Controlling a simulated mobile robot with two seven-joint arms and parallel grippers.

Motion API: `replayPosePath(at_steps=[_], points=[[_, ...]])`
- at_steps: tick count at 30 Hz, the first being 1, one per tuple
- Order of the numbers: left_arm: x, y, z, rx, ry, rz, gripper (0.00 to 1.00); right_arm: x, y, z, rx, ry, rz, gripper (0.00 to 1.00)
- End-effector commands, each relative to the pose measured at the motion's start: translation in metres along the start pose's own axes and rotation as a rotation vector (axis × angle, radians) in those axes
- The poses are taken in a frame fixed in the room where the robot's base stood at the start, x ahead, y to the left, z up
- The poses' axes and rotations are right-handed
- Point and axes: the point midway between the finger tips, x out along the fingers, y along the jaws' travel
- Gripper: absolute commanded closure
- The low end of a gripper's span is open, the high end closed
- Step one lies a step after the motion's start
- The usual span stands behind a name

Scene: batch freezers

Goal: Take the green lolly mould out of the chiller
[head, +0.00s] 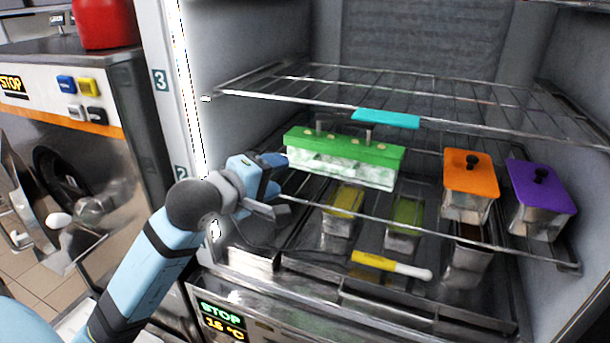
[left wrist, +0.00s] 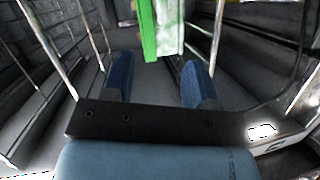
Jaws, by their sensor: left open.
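The green lolly mould (head: 345,148) has a green top, a frosted clear body and two short posts. It sits inside the open chiller on a wire shelf, below a higher wire rack. My left gripper (head: 277,182) is open and empty beside the mould's left end. In the left wrist view, the mould (left wrist: 149,30) appears end-on ahead of the gripper (left wrist: 158,72), roughly in line with the gap between its blue fingers. I cannot tell from the pictures whether a finger touches it. My right gripper is in neither view.
An orange-lidded tin (head: 470,172) and a purple-lidded tin (head: 541,187) stand to the right. A cyan block (head: 385,119) is at the upper rack's front edge. Lower down are yellow and green-filled tins and a yellow-white tool (head: 390,264). The chiller's left wall (head: 262,35) is close to my arm.

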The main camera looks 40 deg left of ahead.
Motion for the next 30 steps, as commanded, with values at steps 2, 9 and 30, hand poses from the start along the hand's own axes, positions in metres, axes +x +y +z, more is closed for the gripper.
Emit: replayPosePath(at_steps=[2,9,30], points=[[0.005,-0.006,0.002,0.004,-0.001,0.006,0.48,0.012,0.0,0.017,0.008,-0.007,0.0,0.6],[0.012,-0.007,0.001,0.005,0.003,0.002,0.48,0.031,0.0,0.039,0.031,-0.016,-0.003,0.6],[0.104,-0.001,-0.005,0.0,0.019,-0.009,0.48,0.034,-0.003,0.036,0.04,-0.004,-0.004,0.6]])
